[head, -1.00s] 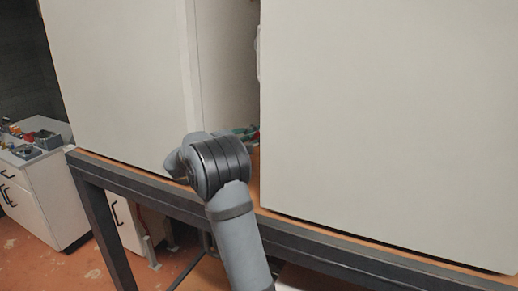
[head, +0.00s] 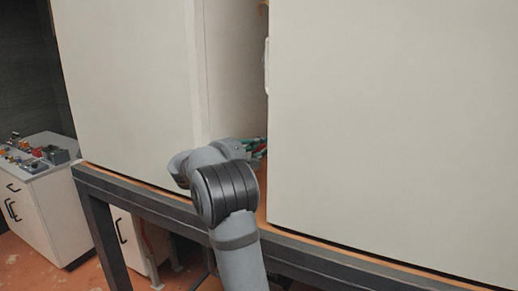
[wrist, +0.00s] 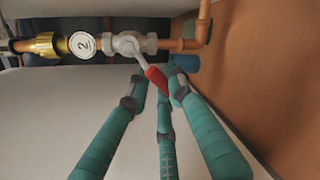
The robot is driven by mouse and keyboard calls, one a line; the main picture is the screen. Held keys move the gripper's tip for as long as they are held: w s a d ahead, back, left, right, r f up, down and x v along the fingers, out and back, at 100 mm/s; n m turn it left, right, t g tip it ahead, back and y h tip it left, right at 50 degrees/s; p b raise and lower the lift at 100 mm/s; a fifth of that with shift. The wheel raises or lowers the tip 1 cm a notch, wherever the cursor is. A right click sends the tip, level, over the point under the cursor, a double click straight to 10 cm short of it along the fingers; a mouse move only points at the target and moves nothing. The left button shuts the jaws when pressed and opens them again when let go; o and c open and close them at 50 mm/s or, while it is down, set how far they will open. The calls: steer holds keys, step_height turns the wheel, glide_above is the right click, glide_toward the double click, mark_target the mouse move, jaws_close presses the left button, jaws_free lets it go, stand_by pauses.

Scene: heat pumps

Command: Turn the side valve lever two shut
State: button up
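In the wrist view, the side valve (wrist: 127,43) sits in a horizontal copper pipe beside a white round tag marked 2 (wrist: 82,45). Its red-handled lever (wrist: 156,77) slants down and right from the valve body. The teal fingers of my gripper (wrist: 158,90) point up at the valve, their tips spread on either side of the red handle. They look open, with no clear grip on the handle; exact contact cannot be told. In the head view, the teal fingers (head: 255,147) show only partly in the gap between two white units, and the valve is hidden.
Two large white units (head: 130,80) (head: 400,120) stand on a dark-framed bench (head: 180,218), leaving a narrow gap around my arm. A yellow fitting (wrist: 62,45) and a copper elbow (wrist: 203,25) flank the valve. A white cabinet (head: 45,210) stands at left.

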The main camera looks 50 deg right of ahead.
steer(key=o, duration=0.5)
steer(key=shift+c, duration=0.2)
steer(key=s+a+r, duration=0.1)
steer(key=a, duration=1.1)
steer(key=shift+s+r, duration=0.15)
steer(key=shift+r, duration=0.2)
steer(key=shift+d, duration=0.1)
